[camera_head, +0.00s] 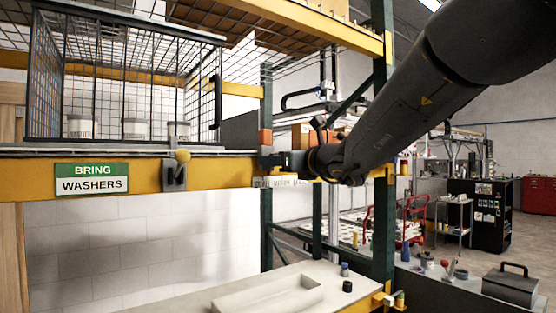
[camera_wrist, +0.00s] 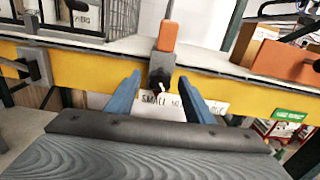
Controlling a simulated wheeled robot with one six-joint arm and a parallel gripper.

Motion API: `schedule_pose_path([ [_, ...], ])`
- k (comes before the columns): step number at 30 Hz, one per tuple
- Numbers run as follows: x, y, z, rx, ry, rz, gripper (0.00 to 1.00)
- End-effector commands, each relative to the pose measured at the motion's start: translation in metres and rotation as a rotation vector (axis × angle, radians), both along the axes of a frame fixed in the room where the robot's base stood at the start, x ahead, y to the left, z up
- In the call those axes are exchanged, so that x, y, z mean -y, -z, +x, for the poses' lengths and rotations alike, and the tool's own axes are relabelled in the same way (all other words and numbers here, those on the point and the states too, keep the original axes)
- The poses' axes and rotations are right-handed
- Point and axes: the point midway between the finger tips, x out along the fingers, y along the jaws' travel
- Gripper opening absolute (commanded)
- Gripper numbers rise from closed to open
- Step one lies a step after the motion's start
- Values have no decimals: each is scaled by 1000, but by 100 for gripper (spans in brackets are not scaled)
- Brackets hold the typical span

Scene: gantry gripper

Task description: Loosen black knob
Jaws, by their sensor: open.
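In the wrist view, a small black knob (camera_wrist: 160,80) sits on the front of a grey clamp bracket (camera_wrist: 164,60) with an orange block (camera_wrist: 167,35) on top. The bracket is fixed at the yellow beam (camera_wrist: 75,70). My gripper (camera_wrist: 159,76) is open, with its two blue fingers on either side of the knob in the picture. I see no clear contact, and the remaining depth is hard to tell. In the head view, my gripper (camera_head: 284,163) is at the beam by the orange block (camera_head: 265,137); the knob cannot be made out there.
A wire cage (camera_head: 125,75) with white containers stands on the shelf. A second bracket (camera_head: 174,175) with a yellow ball is left on the beam. A white label (camera_wrist: 150,104) is below the knob. An orange block (camera_wrist: 288,63) and cardboard box (camera_wrist: 252,42) are on the right.

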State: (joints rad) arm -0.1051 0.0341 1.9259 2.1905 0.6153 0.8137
Motion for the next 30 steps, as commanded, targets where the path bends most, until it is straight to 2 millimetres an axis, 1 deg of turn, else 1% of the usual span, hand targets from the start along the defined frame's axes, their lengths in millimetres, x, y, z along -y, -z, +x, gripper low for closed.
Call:
schedule_pose_path([
  [3,0,0,0,0,0,0,48],
  [4,0,0,0,0,0,0,44],
  [8,0,0,0,0,0,0,22],
  [9,0,0,0,0,0,0,16],
  [11,0,0,0,0,0,0,7],
  [20,0,1,0,17,0,-23,7],
  [26,0,4,0,63,0,-90,7],
  [30,0,4,1,114,1,-164,7],
])
